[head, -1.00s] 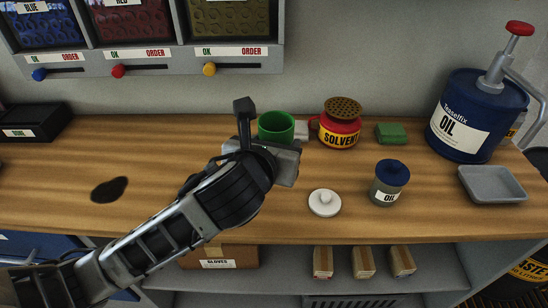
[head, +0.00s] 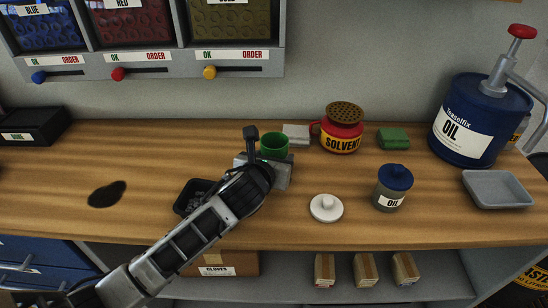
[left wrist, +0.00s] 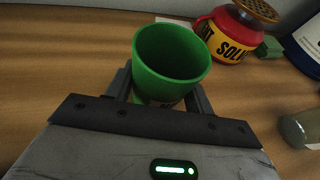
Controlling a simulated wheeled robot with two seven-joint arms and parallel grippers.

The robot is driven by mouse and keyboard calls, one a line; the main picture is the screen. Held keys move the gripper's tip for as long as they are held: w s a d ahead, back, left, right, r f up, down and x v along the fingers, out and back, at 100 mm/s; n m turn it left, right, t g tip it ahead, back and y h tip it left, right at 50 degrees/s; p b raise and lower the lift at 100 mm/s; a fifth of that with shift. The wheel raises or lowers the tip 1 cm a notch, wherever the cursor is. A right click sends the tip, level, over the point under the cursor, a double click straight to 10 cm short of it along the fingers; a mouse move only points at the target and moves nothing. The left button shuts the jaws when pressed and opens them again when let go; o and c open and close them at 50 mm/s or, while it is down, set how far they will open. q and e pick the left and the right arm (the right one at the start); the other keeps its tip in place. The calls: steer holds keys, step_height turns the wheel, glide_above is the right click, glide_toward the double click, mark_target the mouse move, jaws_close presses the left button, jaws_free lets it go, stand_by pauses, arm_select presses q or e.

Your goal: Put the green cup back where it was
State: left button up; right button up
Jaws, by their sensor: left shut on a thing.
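The green cup (head: 274,146) is upright and empty inside, over the wooden bench, left of the solvent tin. My left gripper (head: 272,160) is shut on it. In the left wrist view the cup (left wrist: 172,55) stands between the two fingers of the gripper (left wrist: 160,92), with its open rim above them. The gripper hides the cup's lower part and base in the head view, so I cannot tell whether it touches the bench. My right gripper is not in view.
The bench (head: 110,160) holds a light grey block (head: 296,133) behind the cup, a red solvent tin (head: 342,132), a green block (head: 393,139), a white lid (head: 326,208), an oil jar (head: 393,190) and a dark tray (head: 186,200). A dark stain (head: 107,194) lies at left.

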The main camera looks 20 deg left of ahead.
arm_select(q)
steer(key=shift+f, duration=0.1)
steer(key=o, duration=1.1)
steer(key=shift+c, duration=0.2)
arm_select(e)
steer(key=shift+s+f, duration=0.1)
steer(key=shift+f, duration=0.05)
arm_select(q)
steer(key=shift+s+r, duration=0.25)
steer(key=shift+s, duration=0.05)
steer(key=v, duration=1.1)
steer(key=shift+s+p, duration=0.2)
steer(key=shift+p, duration=0.2)
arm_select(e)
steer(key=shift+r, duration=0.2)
